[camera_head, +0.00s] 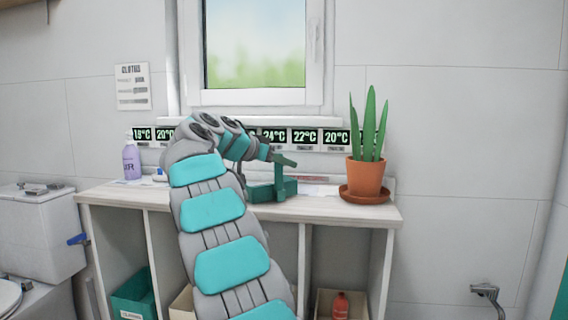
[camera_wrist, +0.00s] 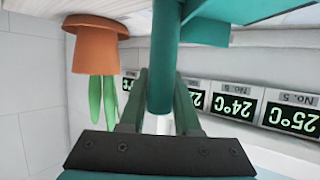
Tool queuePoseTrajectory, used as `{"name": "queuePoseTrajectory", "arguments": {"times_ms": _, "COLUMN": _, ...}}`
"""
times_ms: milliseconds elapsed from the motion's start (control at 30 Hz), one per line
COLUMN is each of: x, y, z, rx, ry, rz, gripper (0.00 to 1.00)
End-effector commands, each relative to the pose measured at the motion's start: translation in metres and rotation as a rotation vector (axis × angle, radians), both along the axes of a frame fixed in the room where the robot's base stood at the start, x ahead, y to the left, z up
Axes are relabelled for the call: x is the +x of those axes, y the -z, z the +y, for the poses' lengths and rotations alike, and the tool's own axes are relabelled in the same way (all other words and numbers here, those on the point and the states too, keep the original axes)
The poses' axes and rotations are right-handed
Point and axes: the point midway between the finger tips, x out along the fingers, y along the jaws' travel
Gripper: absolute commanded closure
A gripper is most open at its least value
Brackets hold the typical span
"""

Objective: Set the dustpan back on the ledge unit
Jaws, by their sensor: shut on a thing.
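The green dustpan (camera_head: 270,191) is at the top of the white ledge unit (camera_head: 325,207), left of the potted plant. I cannot tell whether it rests on the top or hangs just above it. My gripper (camera_head: 277,160) is shut on the dustpan's upright handle, above the pan. In the wrist view, which is upside down, the dustpan's round handle (camera_wrist: 163,60) runs between the fingers of my gripper (camera_wrist: 160,88), with part of the pan at the top edge. My arm hides the middle of the ledge unit.
A potted plant (camera_head: 367,179) on a saucer stands at the right end of the top, and a purple bottle (camera_head: 131,161) at the left. Temperature displays (camera_head: 305,137) line the wall behind. Bins and a red bottle (camera_head: 340,304) sit in the cubbies below.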

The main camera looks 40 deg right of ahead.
Motion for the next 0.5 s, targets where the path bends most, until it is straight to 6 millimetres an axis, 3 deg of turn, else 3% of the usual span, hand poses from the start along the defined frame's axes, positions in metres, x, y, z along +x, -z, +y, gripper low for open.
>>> {"name": "queuePoseTrajectory", "arguments": {"times_ms": 100, "x": 0.0, "y": 0.0038, "z": 0.0, "rx": -0.001, "ry": 0.0, "rz": 0.0, "gripper": 1.0}}
{"name": "queuePoseTrajectory", "arguments": {"times_ms": 133, "x": 0.0002, "y": 0.0036, "z": 0.0, "rx": 0.0, "ry": -0.001, "rz": 0.0, "gripper": 0.68}}
{"name": "queuePoseTrajectory", "arguments": {"times_ms": 400, "x": 0.0001, "y": 0.0026, "z": 0.0, "rx": 0.0, "ry": 0.0, "rz": 0.0, "gripper": 0.39}}
{"name": "queuePoseTrajectory", "arguments": {"times_ms": 500, "x": 0.0001, "y": 0.0026, "z": 0.0, "rx": 0.0, "ry": 0.0, "rz": 0.0, "gripper": 0.39}}
